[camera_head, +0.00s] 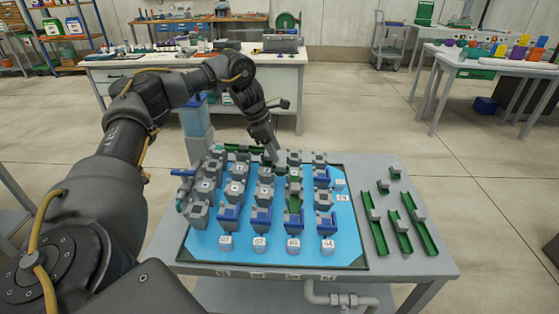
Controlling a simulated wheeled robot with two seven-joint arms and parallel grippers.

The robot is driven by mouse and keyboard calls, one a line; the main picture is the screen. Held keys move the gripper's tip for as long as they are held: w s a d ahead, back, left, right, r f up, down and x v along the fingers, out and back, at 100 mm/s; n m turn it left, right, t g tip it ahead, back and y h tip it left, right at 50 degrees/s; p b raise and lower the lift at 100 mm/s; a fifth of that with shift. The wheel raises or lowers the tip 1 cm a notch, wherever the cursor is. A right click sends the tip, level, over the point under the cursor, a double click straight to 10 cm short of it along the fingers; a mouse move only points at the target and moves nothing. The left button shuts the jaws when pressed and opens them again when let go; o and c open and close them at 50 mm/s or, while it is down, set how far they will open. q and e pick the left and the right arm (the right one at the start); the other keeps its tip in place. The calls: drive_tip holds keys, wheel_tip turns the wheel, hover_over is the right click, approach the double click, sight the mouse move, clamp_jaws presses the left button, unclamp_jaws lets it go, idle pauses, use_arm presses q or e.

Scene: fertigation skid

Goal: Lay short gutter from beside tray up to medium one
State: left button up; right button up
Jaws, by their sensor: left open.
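My left gripper (271,156) is open and points down over the back middle of the blue tray (205,248). It is close to the grey blocks there; I cannot tell whether it touches one. A green gutter (294,203) lies among the blocks right of the tray's middle. More green shows along the tray's back edge (236,148), partly hidden by the arm. Beside the tray on the right lie two small green gutter pieces (383,187) (395,172) and three longer green gutters (376,232) (400,236) (424,234), with grey parts on them. My right gripper is out of view.
Rows of grey blocks (235,190), some with blue parts, fill the tray. White numbered cubes (293,245) stand along its front. The grey table (415,268) is clear at the front right. A white workbench (290,60) stands behind, and another table (480,60) at right.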

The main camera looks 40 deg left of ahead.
use_arm(q)
drive_tip(key=v, duration=0.6)
drive_tip(key=shift+a+r+p, duration=0.15)
drive_tip(key=shift+a+p, duration=0.05)
drive_tip(key=shift+p, duration=0.2)
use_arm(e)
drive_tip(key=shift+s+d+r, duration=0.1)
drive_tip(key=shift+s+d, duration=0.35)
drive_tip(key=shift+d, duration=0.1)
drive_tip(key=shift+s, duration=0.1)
